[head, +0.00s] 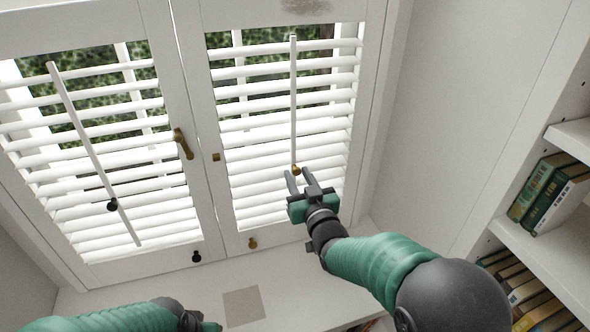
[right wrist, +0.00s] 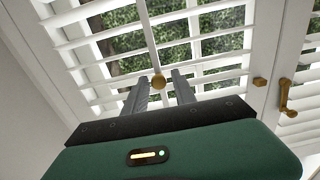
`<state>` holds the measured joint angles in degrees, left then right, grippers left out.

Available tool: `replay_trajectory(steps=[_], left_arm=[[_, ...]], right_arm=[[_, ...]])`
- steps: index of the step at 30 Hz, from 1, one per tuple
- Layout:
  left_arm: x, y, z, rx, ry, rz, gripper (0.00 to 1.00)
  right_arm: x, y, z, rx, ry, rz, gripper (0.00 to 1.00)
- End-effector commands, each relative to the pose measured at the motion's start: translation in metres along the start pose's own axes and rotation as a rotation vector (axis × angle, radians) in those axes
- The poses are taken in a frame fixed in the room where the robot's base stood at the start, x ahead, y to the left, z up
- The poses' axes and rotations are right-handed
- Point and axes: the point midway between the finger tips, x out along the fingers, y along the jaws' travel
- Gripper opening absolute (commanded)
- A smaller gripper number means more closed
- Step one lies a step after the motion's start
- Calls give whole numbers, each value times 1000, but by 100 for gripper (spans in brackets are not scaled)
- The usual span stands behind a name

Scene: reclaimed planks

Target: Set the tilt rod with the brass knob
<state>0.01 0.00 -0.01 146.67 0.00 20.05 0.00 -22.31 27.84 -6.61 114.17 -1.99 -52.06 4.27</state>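The white tilt rod (head: 293,90) with the brass knob (head: 295,169) hangs upright down the front of the right shutter panel (head: 262,140). My right gripper (head: 299,176) is just below and at the knob, its two grey fingers apart. In the right wrist view the brass knob (right wrist: 159,81) shows between the open fingertips (right wrist: 160,80), with gaps on both sides; I cannot tell how deep it sits. The other tilt rod (head: 90,145), with a black knob (head: 112,205), slants across the left panel. My left gripper (head: 205,326) is mostly cut off at the bottom edge.
A brass latch (head: 183,143) sticks out between the panels. A small black knob (head: 196,256) and a small brass knob (head: 252,243) sit on the bottom rails. Shelves with books (head: 548,190) stand at the right. The sill (head: 290,285) looks mostly clear.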

Motion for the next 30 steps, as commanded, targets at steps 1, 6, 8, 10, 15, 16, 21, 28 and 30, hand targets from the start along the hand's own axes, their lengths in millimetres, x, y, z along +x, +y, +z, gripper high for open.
replay_trajectory(steps=[1, 6, 8, 10, 15, 16, 21, 28, 30], left_arm=[[-1, 0, 0, 0, 0, 0, 28], [-2, 0, 0, 0, 0, 0, 28], [-2, 0, 0, 0, 0, 0, 28], [-2, 0, 0, 0, 0, 0, 28], [-2, 0, 0, 0, 0, 0, 28], [-2, 0, 0, 0, 0, 0, 28], [-2, 0, 0, 0, 0, 0, 28], [-2, 0, 0, 0, 0, 0, 28], [-2, 0, 0, 0, 0, 0, 28]], right_arm=[[9, 0, 0, -1, -1, 0, 32], [27, 0, 0, 0, 0, 0, 32], [28, 0, 0, 0, -1, 0, 32], [29, 0, 0, 0, -1, 0, 32], [29, 0, 0, 0, -1, 0, 28], [29, 0, 0, 0, -1, 0, 24], [29, 0, 0, 0, -1, 0, 2], [28, 0, 0, 0, -1, 0, 0], [28, 0, 0, 0, -1, 0, 0]])
